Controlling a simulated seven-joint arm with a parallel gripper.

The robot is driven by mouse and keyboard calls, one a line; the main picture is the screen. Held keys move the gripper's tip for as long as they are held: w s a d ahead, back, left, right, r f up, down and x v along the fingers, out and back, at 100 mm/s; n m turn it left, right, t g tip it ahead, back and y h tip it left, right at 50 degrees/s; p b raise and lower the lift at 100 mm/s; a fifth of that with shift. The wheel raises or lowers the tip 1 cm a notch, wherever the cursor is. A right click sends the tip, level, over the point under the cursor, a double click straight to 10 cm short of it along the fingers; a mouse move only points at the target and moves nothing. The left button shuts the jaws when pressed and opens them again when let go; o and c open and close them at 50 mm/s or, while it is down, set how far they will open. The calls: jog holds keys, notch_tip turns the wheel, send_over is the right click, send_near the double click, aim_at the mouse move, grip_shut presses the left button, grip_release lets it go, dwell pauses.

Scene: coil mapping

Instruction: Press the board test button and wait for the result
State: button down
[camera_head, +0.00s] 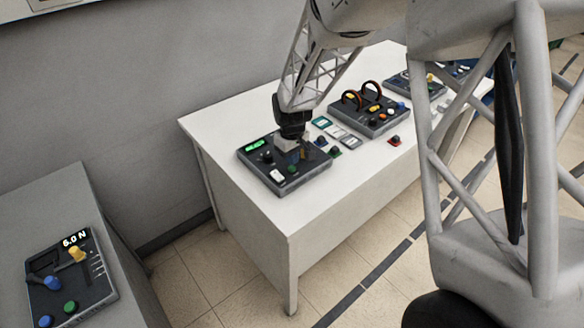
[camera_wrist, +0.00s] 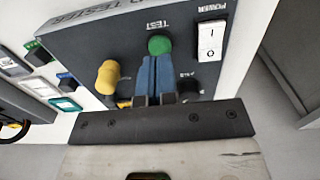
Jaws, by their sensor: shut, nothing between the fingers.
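The dark board tester (camera_head: 250,157) sits at the near left end of the white table. Its green TEST button (camera_wrist: 160,45) shows in the wrist view between a yellow knob (camera_wrist: 107,77) and the white POWER rocker switch (camera_wrist: 211,40). My gripper (camera_wrist: 153,62) is shut and empty, its blue fingers pointing at the TEST button with the tips at its near edge. I cannot tell whether they touch it. In the head view my gripper (camera_head: 297,152) is low over the tester. A small green display (camera_head: 255,145) is lit; its text is too small to read.
A black knob (camera_wrist: 189,86) sits right of my fingers. Small connector blocks and cards (camera_head: 335,131) lie beside the tester. Another dark panel with cable loops (camera_head: 366,121) stands farther along the table.

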aim_at(292, 168)
jog(key=shift+f, duration=1.3)
dwell(0.7)
jog(key=shift+r, duration=3.25)
